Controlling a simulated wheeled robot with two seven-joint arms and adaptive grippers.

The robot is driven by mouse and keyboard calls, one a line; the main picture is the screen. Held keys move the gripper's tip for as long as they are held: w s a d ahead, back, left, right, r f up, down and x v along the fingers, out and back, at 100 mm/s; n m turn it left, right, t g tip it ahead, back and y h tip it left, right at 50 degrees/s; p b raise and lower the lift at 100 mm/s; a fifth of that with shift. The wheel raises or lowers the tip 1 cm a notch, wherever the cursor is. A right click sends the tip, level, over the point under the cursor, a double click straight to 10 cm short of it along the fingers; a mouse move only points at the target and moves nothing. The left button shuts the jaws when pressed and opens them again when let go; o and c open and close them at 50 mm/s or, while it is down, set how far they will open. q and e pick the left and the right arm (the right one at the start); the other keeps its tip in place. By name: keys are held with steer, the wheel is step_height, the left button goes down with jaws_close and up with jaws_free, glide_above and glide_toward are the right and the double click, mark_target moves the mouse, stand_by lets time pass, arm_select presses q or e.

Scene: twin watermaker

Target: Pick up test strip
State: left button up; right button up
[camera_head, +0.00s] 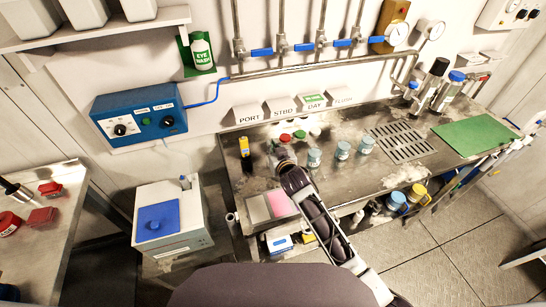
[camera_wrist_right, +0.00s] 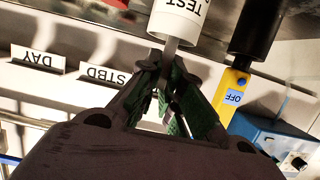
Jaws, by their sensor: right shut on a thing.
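My right gripper (camera_head: 282,158) is over the steel counter; it also shows in the right wrist view (camera_wrist_right: 168,72). Its green-padded fingers are shut on a thin grey test strip (camera_wrist_right: 169,47). The strip reaches to a white cylinder marked TEST (camera_wrist_right: 178,18), at the top of the wrist view. I cannot tell whether the strip's far end is inside that cylinder. In the head view the strip is hidden by the gripper and arm. My left gripper is not in view.
A yellow-and-black device (camera_head: 245,147) with an OFF label stands close by. Red and green caps (camera_head: 292,136) and several pale-blue-lidded jars (camera_head: 342,149) are around the gripper. The steel counter (camera_head: 345,178) has free room in front of the jars.

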steer(key=shift+r, duration=0.2)
steer(key=shift+r+b, duration=0.4)
steer(key=shift+r, duration=4.45)
